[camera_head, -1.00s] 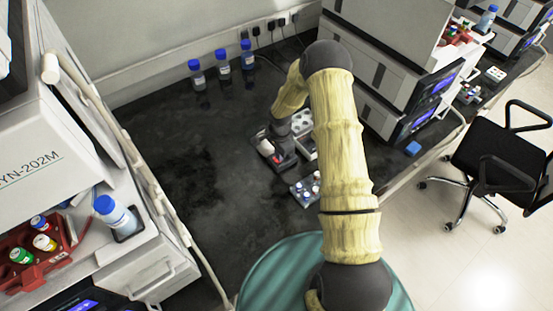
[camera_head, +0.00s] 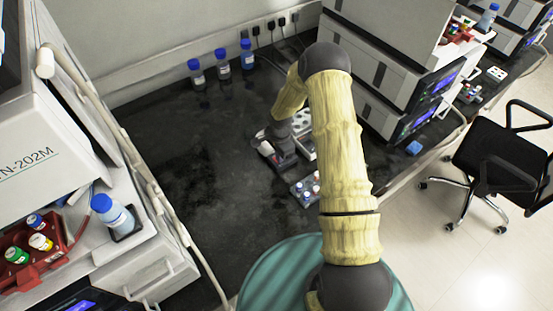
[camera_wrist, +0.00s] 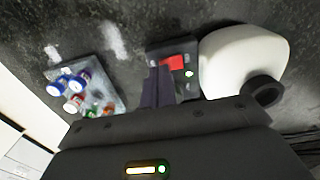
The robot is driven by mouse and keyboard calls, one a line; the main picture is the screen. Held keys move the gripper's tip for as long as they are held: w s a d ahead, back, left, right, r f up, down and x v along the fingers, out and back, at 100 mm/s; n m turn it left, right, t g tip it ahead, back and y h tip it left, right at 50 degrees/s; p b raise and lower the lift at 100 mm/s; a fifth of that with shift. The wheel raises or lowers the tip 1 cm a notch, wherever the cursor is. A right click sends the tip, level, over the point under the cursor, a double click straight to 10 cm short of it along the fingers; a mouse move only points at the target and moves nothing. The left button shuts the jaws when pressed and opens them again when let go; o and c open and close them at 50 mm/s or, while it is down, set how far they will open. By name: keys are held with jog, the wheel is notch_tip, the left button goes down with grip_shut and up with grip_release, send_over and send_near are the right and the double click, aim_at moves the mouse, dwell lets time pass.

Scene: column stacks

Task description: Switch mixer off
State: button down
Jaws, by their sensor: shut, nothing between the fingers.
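The mixer shows in the wrist view as a dark base (camera_wrist: 186,48) with a white rounded body (camera_wrist: 240,62) beside it. A red switch (camera_wrist: 174,62) and a small lit green light (camera_wrist: 189,73) are on the base. My gripper (camera_wrist: 157,72) is shut and empty, its dark fingertips at the base, close beside the red switch. I cannot tell whether they touch it. In the head view, the mixer's white part (camera_head: 265,148) shows beside my gripper (camera_head: 285,160), which covers the switch area.
A tray of capped vials (camera_wrist: 110,85) lies left of the mixer in the wrist view. A white rack (camera_head: 303,123) stands just behind my gripper in the head view. Three blue-capped bottles (camera_head: 223,70) stand near the wall. The black bench (camera_head: 190,140) is clear on the left.

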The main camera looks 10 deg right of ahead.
jog(key=shift+f+b, duration=0.3)
jog(key=shift+f, duration=0.1)
jog(key=shift+r, duration=0.1)
jog(key=shift+r+p, duration=1.5)
jog(key=shift+r, duration=0.95)
jog(key=shift+r, duration=0.1)
jog(key=s+r+n+t, duration=0.1)
jog(key=s+r+n, duration=0.3)
jog(key=r, duration=0.5)
jog(key=s+r+n, duration=0.3)
jog(key=s+r, duration=0.2)
jog(key=r, duration=0.3)
jog(key=s+r+n+t, duration=0.1)
jog(key=s+r+n, duration=0.5)
jog(key=s+r, duration=0.3)
jog(key=s, duration=0.4)
jog(key=shift+n+t, duration=0.3)
